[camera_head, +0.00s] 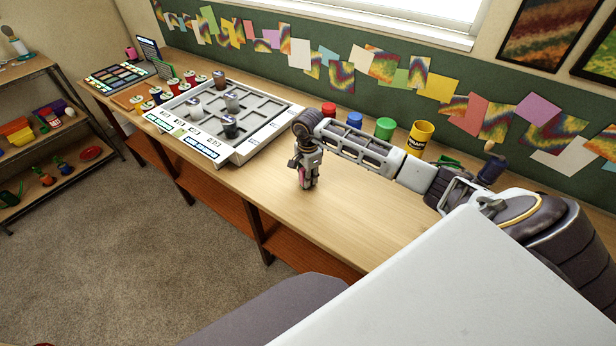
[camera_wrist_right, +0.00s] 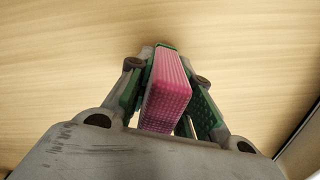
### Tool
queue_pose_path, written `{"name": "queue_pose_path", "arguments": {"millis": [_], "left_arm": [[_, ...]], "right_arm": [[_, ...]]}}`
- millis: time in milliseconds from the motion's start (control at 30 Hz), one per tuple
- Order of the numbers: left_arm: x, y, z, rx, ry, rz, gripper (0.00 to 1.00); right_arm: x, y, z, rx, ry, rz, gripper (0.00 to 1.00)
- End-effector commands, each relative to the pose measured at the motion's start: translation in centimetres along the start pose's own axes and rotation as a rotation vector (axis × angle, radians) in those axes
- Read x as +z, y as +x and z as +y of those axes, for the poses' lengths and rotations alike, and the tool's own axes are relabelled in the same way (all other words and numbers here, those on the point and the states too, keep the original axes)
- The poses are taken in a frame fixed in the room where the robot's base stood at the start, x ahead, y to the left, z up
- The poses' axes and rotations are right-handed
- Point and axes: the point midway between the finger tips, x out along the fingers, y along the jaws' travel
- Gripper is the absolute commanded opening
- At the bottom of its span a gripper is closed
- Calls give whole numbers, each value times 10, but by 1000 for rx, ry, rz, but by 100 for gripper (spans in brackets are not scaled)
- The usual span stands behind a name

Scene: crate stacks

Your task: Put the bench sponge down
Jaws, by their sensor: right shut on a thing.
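The bench sponge (camera_wrist_right: 168,88) is a pink, textured block. It shows in the right wrist view between the green-padded fingers of my right gripper (camera_wrist_right: 165,85), which is shut on it. In the head view my right gripper (camera_head: 308,184) points down over the wooden bench top (camera_head: 345,220), and a small bit of the pink sponge (camera_head: 301,174) shows at its fingers. I cannot tell whether the sponge touches the bench. My left gripper is not in view.
A grey compartment tray (camera_head: 262,138) holding several small jars stands left of my right gripper. A red jar (camera_head: 328,109), a blue jar (camera_head: 354,119), a green jar (camera_head: 385,128) and a yellow can (camera_head: 420,135) stand behind my right arm. Bare bench lies around the gripper.

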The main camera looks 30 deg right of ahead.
Motion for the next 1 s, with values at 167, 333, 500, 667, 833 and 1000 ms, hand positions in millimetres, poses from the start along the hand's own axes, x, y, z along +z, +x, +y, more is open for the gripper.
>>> {"name": "queue_pose_path", "arguments": {"millis": [167,333,500,667,833,1000], "left_arm": [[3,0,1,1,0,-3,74],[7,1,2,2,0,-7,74],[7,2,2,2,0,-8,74],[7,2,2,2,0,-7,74],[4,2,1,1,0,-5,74],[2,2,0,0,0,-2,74]], "right_arm": [[0,0,0,-1,0,0,0],[0,1,0,-1,0,0,0],[0,3,0,-1,-1,0,28],[0,2,0,-1,-1,0,43],[0,2,0,-1,-1,0,43],[0,2,0,0,0,0,43]]}}
